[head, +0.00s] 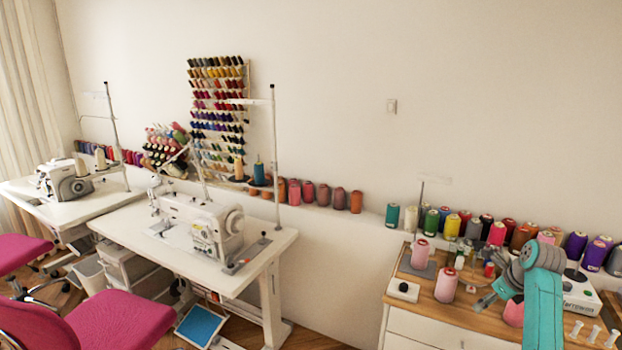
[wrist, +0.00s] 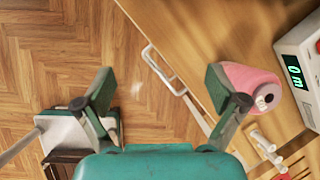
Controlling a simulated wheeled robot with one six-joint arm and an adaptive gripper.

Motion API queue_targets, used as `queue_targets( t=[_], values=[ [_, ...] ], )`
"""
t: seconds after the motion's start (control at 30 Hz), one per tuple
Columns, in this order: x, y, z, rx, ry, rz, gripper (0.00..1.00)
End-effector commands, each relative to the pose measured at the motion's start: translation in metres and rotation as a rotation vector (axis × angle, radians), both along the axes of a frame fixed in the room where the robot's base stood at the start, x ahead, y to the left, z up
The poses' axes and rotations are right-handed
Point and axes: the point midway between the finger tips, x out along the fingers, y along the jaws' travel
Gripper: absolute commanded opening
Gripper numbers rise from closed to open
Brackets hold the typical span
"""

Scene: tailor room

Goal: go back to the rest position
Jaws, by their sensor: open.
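My gripper (wrist: 160,88) is open in the wrist view, its two dark green finger pads wide apart with nothing between them. Past the fingers I see the wood floor and the wooden edge of the cabinet top. A pink thread spool (wrist: 252,86) lies or stands close beside the right finger, partly covered by it; I cannot tell whether they touch. In the head view my teal and grey arm reaches over the wooden cabinet top (head: 458,313) at the right, and my gripper (head: 487,300) is small there.
A scale with a green display (wrist: 294,72) is right of the pink spool. A white handle (wrist: 163,72) sticks out from the cabinet front. Two pink spools (head: 445,284) and a small white box (head: 403,291) stand on the cabinet top. Sewing machines (head: 200,222) are further left.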

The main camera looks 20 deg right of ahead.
Motion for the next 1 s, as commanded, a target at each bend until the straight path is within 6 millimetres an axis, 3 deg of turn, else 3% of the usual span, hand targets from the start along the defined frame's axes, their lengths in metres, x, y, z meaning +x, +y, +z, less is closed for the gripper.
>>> queue_targets(
  t=[0.27, 0.57, 0.8, 1.0],
  values=[
    [0.009, 0.049, -0.066, -0.102, -0.028, 0.156, 0.95],
    [0.003, 0.142, -0.161, -0.321, -0.076, 0.442, 0.95],
    [-0.026, 0.219, -0.216, -0.516, -0.1, 0.675, 0.95],
    [-0.063, 0.281, -0.246, -0.689, -0.115, 0.866, 0.95]
  ],
)
